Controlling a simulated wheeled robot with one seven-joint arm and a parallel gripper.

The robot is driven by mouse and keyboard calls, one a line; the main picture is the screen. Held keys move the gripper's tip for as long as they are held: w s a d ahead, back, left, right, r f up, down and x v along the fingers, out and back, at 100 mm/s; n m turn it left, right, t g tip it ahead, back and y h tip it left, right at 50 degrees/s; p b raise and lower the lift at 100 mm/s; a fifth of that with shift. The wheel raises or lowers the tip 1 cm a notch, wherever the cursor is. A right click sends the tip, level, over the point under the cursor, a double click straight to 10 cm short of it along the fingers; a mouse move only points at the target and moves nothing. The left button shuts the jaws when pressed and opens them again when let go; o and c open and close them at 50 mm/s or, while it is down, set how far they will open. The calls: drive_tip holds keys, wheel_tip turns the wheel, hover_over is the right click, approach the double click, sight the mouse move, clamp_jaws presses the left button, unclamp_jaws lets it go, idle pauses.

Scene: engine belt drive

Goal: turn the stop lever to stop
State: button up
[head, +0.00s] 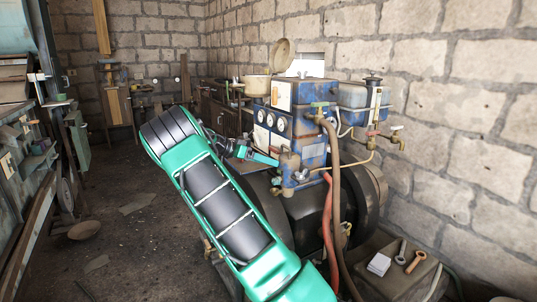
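The engine (299,152) is a blue, worn block with round gauges, at the centre right in the head view. My teal and black arm reaches up from the bottom and bends at the top left. My gripper (277,162) points right from behind the arm, with its tip close to a rusty cylindrical part (289,164) on the engine's front left. I cannot tell whether it touches. The fingers are too small to show whether they are open or shut. I cannot make out the stop lever for certain; it may be hidden by the gripper or arm.
A brown hose (334,190) and a red hose (327,235) hang down the engine's front. Brass taps (396,138) stick out at its right. Tools lie on a block (385,283) at the lower right. A stone wall stands behind; open floor (120,225) lies left.

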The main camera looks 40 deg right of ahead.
sight(272, 150)
drive_tip(key=w+m+h, duration=0.2)
drive_tip(key=w+h, duration=0.3)
drive_tip(key=w, duration=0.4)
drive_tip(key=x, duration=1.1)
drive_tip(key=shift+w+d, duration=0.1)
drive_tip(key=c, duration=1.1)
